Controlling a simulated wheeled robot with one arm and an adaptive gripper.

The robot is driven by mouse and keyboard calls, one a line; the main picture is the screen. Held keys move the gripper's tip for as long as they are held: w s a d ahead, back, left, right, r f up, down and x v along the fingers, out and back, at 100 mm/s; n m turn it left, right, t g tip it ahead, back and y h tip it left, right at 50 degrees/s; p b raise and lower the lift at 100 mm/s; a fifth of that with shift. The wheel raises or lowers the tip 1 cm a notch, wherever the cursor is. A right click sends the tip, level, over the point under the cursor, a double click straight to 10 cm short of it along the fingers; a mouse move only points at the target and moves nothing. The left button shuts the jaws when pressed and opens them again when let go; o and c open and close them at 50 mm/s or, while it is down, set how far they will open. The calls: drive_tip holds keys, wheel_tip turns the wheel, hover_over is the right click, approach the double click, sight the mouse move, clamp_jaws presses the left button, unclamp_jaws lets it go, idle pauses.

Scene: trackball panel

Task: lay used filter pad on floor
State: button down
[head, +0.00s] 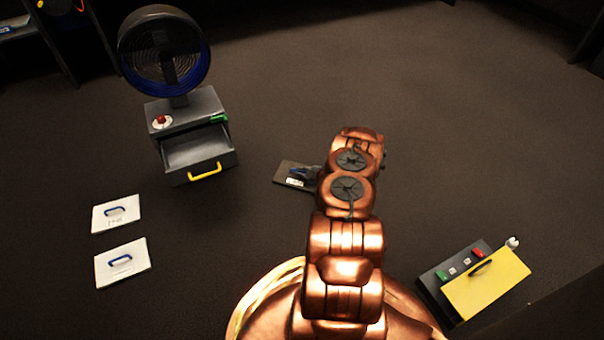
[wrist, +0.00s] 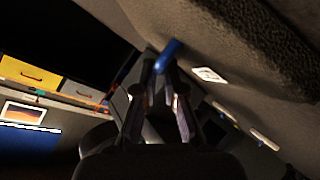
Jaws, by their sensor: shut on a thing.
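A dark grey filter pad (head: 283,178) with a blue handle and a small white label shows left of my arm in the head view. Part of it is hidden behind my arm. In the wrist view the blue handle (wrist: 168,54) lies between the fingertips of my gripper (wrist: 162,78), which is shut on it. In the head view my gripper is mostly hidden by the arm. I cannot tell whether the pad touches the floor (head: 430,150). Two white pads with blue handles, one upper (head: 130,204) and one lower (head: 139,253), lie flat on the floor at left.
A fan (head: 140,45) stands on a dark cabinet (head: 185,117) with a red button. Its drawer (head: 196,152), with a yellow handle, is pulled open. A box with a yellow lid (head: 499,292) and coloured buttons is at lower right.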

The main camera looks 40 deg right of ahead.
drive_tip(key=c, duration=1.3)
unclamp_jaws()
drive_tip(key=shift+o, duration=0.2)
